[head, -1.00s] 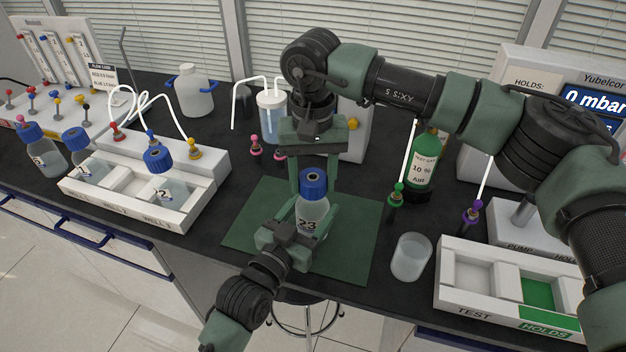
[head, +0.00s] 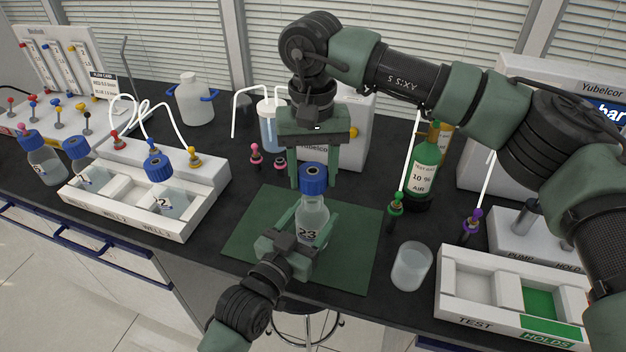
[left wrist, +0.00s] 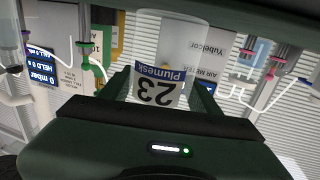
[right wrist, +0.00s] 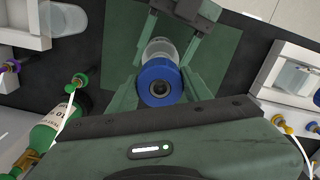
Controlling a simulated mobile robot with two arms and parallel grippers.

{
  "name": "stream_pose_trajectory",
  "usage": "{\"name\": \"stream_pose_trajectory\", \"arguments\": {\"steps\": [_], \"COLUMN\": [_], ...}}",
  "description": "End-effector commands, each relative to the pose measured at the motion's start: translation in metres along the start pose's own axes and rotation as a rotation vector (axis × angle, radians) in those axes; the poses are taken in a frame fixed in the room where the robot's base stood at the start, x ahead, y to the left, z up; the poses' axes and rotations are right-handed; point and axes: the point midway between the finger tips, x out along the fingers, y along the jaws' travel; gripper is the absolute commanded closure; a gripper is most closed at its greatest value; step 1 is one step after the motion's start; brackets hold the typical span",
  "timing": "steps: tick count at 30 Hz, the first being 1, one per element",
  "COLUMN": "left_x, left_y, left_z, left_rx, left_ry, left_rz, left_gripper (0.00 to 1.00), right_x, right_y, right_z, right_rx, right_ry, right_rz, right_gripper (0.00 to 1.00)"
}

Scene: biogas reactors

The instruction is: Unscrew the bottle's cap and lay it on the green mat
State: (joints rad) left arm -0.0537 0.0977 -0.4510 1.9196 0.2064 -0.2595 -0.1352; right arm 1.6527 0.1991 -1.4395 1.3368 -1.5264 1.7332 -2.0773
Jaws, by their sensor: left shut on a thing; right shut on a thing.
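The bottle (head: 312,216), clear with a label reading 23, is upright above the green mat (head: 357,245). Its label also shows in the left wrist view (left wrist: 157,88). My left gripper (head: 308,230) is shut around the bottle's body from the front. The blue cap (head: 314,179) is at the bottle's top; whether it is still threaded on cannot be told. My right gripper (head: 315,168) points down from above and is shut on the cap, with one finger on each side of it. The right wrist view shows the cap (right wrist: 160,84) between these fingers, with the bottle beyond it.
A white tray (head: 185,222) with wells and blue-capped bottles stands at left. A clear cup (head: 411,266), a green gas bottle (head: 424,175) and a white TEST/HOLDS tray (head: 475,311) stand at right. Coloured connectors stand behind and right of the mat. The mat's visible surface is bare around the bottle.

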Motion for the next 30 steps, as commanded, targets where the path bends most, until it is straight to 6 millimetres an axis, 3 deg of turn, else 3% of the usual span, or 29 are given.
{"name": "stream_pose_trajectory", "arguments": {"steps": [4, 10, 11, 13, 24, 30], "left_x": [0.000, 0.000, 0.000, 0.000, -0.003, -0.030], "left_y": [0.000, 0.000, 0.000, 0.000, 0.000, 0.000], "left_z": [0.002, 0.002, 0.002, 0.001, 0.001, 0.003], "left_rx": [0.001, 0.001, 0.001, 0.001, 0.000, 0.001], "left_ry": [-0.004, -0.003, -0.004, -0.003, -0.001, -0.003], "left_rz": [-0.001, -0.001, -0.001, 0.000, 0.000, 0.000], "left_gripper": [1.00, 1.00, 0.32, 0.13, 0.12, 0.12], "right_x": [-0.017, -0.018, -0.018, -0.018, -0.017, -0.014], "right_y": [0.000, 0.000, 0.000, 0.000, 0.000, 0.000], "right_z": [-0.001, 0.000, 0.000, 0.000, 0.000, 0.000], "right_rx": [0.001, 0.000, 0.000, 0.000, 0.001, 0.001], "right_ry": [0.002, 0.000, 0.000, 0.000, 0.000, -0.001], "right_rz": [0.000, 0.000, 0.000, 0.000, 0.000, 0.000], "right_gripper": [0.99, 0.99, 0.99, 0.99, 0.99, 0.99]}}
